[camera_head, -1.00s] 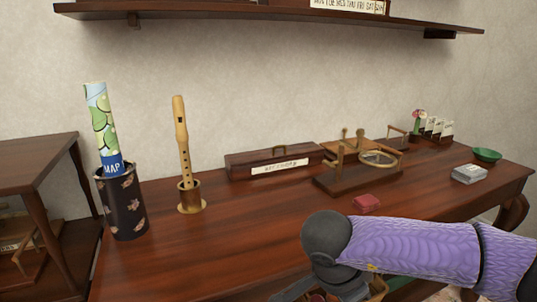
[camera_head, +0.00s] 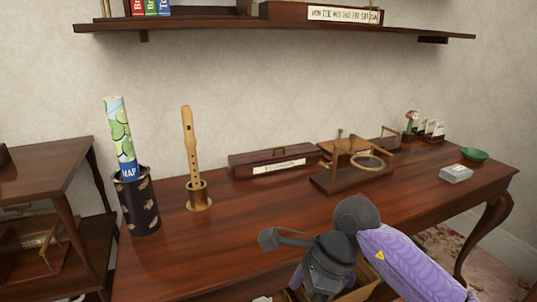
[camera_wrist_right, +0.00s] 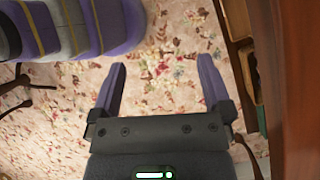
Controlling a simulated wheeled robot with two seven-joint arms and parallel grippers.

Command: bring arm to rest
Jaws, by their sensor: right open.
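My right arm comes in from the right in the head view, its purple and dark grey links bent in front of the desk (camera_head: 420,205). The right gripper itself is hidden or out of frame there. In the right wrist view my right gripper (camera_wrist_right: 160,65) is open and empty, its two purple fingers spread wide above a flowered carpet (camera_wrist_right: 165,80). A dark wooden edge stands to the right of the fingers, apart from them. My left gripper is in neither view.
An open drawer (camera_head: 362,293) shows below the desk front, partly behind my arm. On the desk stand a map in a dark holder (camera_head: 138,205), a recorder (camera_head: 189,145), a long box (camera_head: 270,160), a wooden stand (camera_head: 350,180), a card stack (camera_head: 456,175) and a green bowl (camera_head: 475,154).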

